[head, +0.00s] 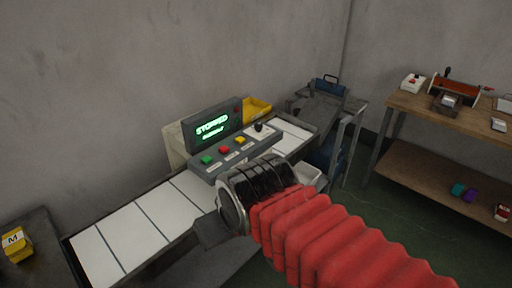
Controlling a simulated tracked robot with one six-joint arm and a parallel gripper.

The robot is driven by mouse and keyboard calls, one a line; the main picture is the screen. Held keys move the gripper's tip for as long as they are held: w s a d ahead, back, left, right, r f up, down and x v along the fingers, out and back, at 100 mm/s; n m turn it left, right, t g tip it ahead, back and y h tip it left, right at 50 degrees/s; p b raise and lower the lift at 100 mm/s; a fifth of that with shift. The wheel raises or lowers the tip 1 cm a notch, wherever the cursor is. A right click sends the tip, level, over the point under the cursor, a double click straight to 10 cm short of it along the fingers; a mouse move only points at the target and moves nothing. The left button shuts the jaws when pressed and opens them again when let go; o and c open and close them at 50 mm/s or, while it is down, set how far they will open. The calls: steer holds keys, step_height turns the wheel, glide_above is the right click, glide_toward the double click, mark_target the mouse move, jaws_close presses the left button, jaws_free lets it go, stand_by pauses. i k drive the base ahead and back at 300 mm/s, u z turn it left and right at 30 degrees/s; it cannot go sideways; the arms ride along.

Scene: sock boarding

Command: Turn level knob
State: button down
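A black knob (259,127) stands on a pale plate at the right end of the grey control panel (213,165). Whether it is the level knob I cannot tell, as its label is not readable. A display (212,126) above the panel reads "STOPPED" in green, with a smaller unreadable line below. My arm reaches in from the lower right with a red bellows sleeve. My gripper (208,232) shows only as a dark end in front of the conveyor, below the panel and apart from the knob. Its fingers cannot be made out.
Green, red and yellow buttons (240,140) line the panel left of the knob. A conveyor with white slats (135,227) runs beneath it. A yellow bin (257,108) sits behind. A wooden workbench (418,106) stands right; a yellow "M" block (17,246) lies far left.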

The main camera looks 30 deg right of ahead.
mark_target(258, 127)
steer(key=z, duration=1.85)
steer(key=k, duration=0.7)
steer(key=u, duration=0.95)
steer(key=i, duration=1)
steer(key=z, duration=0.05)
